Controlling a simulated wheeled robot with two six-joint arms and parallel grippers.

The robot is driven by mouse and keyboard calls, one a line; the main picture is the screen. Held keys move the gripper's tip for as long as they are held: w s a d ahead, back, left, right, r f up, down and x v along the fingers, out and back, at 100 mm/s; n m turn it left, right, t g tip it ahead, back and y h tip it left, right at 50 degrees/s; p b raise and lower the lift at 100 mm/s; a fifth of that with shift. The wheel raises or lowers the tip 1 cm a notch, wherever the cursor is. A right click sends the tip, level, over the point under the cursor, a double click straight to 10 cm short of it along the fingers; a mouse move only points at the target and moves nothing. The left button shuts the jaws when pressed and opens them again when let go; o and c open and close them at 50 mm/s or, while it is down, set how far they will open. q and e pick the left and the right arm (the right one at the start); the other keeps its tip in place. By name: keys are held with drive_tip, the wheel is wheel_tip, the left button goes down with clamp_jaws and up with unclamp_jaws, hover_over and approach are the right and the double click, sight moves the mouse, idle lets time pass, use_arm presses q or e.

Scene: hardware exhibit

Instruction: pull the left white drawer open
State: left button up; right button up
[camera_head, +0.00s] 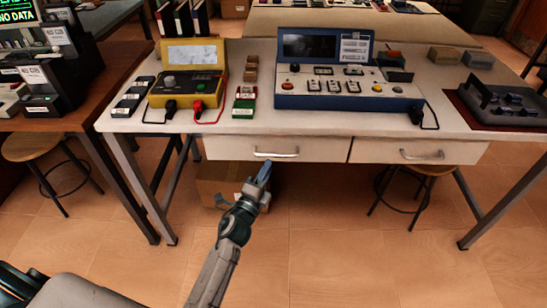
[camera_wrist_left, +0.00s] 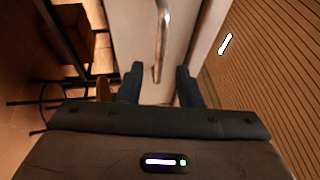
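The left white drawer (camera_head: 225,149) is under the front edge of the white table, its front level with the right drawer's. Its curved metal handle (camera_head: 276,154) is on the front. My left gripper (camera_head: 262,175) is just below and in front of the handle in the head view. The handle (camera_wrist_left: 162,40) runs lengthwise ahead of the gap between the fingers, over the pale drawer front (camera_wrist_left: 133,45). Whether the fingertips touch it I cannot tell. My right gripper is not in view.
The right drawer (camera_head: 380,151) has its own handle. A cardboard box (camera_head: 210,183) stands on the floor under the table, left of my gripper. Stools stand under the table's right side and at left. A yellow meter and a blue console sit on the tabletop (camera_head: 200,120).

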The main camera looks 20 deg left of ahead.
sight(273, 159)
use_arm(q)
drive_tip(key=x, duration=0.5)
clamp_jaws()
